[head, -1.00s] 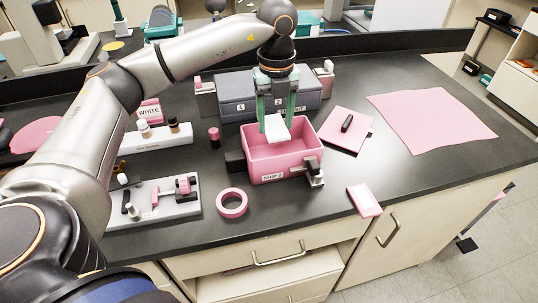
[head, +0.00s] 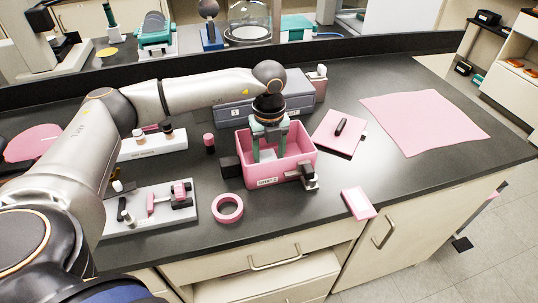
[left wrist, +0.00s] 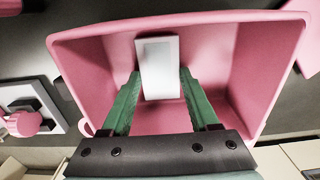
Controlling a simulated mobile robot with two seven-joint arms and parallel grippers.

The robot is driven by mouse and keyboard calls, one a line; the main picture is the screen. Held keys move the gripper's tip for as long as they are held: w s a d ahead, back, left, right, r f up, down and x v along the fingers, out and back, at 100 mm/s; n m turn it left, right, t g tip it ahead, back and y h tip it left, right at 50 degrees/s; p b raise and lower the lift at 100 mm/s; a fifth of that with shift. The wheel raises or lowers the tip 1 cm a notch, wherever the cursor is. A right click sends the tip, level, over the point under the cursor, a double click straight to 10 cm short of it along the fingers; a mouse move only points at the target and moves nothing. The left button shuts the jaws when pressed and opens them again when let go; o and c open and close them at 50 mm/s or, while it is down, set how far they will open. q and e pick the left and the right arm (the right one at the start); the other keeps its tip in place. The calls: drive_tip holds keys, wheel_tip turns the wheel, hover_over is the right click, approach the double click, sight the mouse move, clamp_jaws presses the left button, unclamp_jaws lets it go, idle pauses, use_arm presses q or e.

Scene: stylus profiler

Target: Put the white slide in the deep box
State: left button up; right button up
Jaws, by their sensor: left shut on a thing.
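The deep box is a pink open-topped box (head: 294,164) with a label on its front, standing on the dark bench in the head view. Its pink walls (left wrist: 85,75) surround my fingers in the left wrist view. My left gripper (head: 268,158) reaches straight down into the box with its green fingers. It is shut on the white slide (left wrist: 158,65), which sits between the fingertips (left wrist: 158,77) inside the box walls. Whether the slide touches the box floor cannot be told. My right gripper is not in view.
Dark clamp-like blocks (head: 230,167) flank the box. A grey case (head: 235,112) stands behind it. A roll of pink tape (head: 228,208) lies front left, near a tray of small parts (head: 182,214). A pink pad (head: 338,133) and a pink sheet (head: 425,120) lie to the right.

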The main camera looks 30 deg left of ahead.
use_arm(q)
drive_tip(key=shift+f, duration=0.2)
drive_tip(key=o, duration=1.3)
drive_tip(key=shift+r, duration=0.1)
drive_tip(key=shift+o, duration=0.2)
wheel_tip(320, 180, up, 12)
drive_tip(key=shift+r+b, duration=0.2)
drive_tip(key=shift+b, duration=0.15)
